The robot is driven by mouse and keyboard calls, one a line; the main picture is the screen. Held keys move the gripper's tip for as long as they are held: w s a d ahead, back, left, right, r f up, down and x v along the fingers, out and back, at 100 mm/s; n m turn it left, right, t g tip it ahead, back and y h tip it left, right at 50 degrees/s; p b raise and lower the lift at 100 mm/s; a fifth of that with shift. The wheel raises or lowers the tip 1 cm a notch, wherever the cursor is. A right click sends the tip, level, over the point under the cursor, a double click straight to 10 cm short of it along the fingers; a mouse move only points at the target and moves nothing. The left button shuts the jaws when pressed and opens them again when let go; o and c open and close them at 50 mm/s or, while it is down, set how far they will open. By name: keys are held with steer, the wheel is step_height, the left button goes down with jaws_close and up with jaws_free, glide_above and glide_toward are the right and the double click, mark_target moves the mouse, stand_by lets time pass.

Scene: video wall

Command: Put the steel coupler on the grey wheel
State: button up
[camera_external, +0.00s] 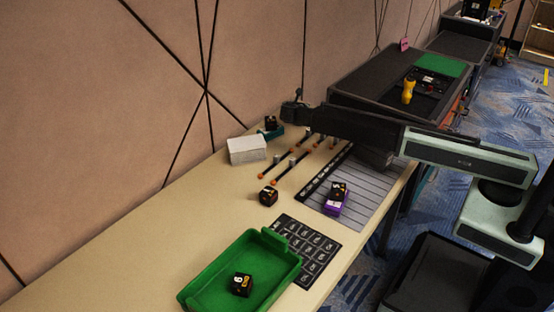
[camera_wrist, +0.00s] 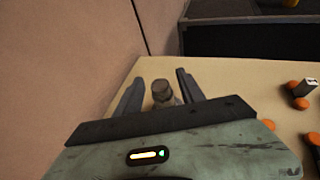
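My gripper (camera_wrist: 160,76) is open in the wrist view, with one dark finger on each side of a small grey-brown metallic piece (camera_wrist: 162,92). This piece looks like the steel coupler; gaps show between it and both fingers, and its lower part is hidden by my gripper body. In the external view my gripper (camera_external: 293,112) is at the far end of the table by the wall, and the piece cannot be made out there. I cannot pick out a grey wheel for certain in either view.
Rods with orange ends and silver blocks (camera_external: 292,162) lie on the table (camera_external: 150,235). Nearby are a white box (camera_external: 247,150), a dark cube (camera_external: 268,196), a purple block (camera_external: 334,206) and a green tray (camera_external: 193,298). The wall (camera_external: 90,110) borders the table.

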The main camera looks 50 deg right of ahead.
steer(key=shift+a+r+p, duration=0.15)
steer(key=shift+r+p, duration=0.15)
steer(key=shift+p, duration=0.05)
steer(key=p+v, duration=0.4)
steer(key=v, duration=0.7)
steer(key=shift+a, duration=0.25)
steer(key=shift+s+r, duration=0.1)
steer(key=shift+r, duration=0.05)
